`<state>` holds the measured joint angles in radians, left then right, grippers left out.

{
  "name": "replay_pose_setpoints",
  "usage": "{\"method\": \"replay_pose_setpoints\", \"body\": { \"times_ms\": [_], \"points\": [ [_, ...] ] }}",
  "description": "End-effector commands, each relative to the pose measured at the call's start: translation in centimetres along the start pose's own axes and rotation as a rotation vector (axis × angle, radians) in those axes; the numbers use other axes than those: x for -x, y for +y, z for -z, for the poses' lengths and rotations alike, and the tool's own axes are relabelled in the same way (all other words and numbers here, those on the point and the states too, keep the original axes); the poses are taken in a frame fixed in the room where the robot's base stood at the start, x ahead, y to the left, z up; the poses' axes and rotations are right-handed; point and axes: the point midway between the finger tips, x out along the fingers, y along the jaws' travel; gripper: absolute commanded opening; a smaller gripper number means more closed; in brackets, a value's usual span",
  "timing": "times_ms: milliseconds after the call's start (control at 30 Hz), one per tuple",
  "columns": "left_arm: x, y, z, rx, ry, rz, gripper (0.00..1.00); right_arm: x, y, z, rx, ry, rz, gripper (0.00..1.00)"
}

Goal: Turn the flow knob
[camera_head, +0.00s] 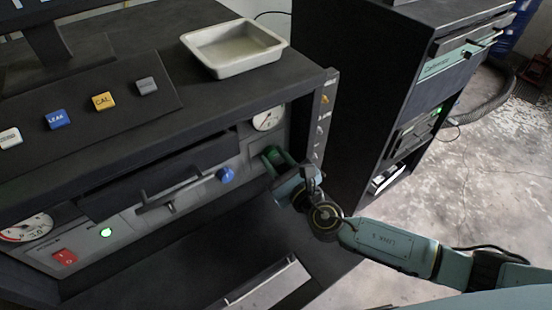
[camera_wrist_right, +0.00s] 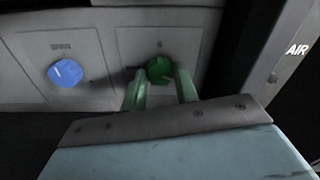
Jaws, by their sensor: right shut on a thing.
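A round green knob (camera_wrist_right: 159,67) sits on a pale panel plate in the right wrist view. My right gripper (camera_wrist_right: 160,76) has its two green fingers on either side of this knob and is shut on it. In the head view my right gripper (camera_head: 275,158) reaches the right end of the front panel, below the gauge, and largely hides the knob. A blue knob (camera_wrist_right: 65,73) with a white mark is on the neighbouring plate to the left; it also shows in the head view (camera_head: 226,175). The plate labels are too small to read. My left gripper is not in view.
A white gauge (camera_head: 268,119) is just above my right gripper. A drawer handle (camera_head: 168,196) sticks out left of the blue knob. A pale tray (camera_head: 233,50) stands on the cabinet top. A dark upright edge marked AIR (camera_wrist_right: 284,60) stands close to the right.

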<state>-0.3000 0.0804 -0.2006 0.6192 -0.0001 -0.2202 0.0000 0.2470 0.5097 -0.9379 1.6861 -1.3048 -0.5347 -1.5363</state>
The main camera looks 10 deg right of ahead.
Motion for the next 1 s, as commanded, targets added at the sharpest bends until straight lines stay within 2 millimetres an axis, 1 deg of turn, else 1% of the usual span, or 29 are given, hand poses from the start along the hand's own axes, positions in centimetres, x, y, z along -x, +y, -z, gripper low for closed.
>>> {"method": "replay_pose_setpoints", "body": {
  "times_ms": [267,467,667,1000],
  "points": [
    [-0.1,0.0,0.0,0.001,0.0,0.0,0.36,0.0,0.0,0.1,-0.024,0.002,-0.001,0.07],
    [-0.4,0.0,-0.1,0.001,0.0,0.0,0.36,0.0,0.0,0.1,-0.113,0.004,0.0,0.07],
    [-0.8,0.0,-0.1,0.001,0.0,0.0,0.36,0.0,0.0,0.1,-0.273,0.01,-0.001,0.07],
    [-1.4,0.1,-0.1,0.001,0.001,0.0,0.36,0.0,0.0,0.0,-0.596,0.023,-0.005,0.07]
  ]
}}
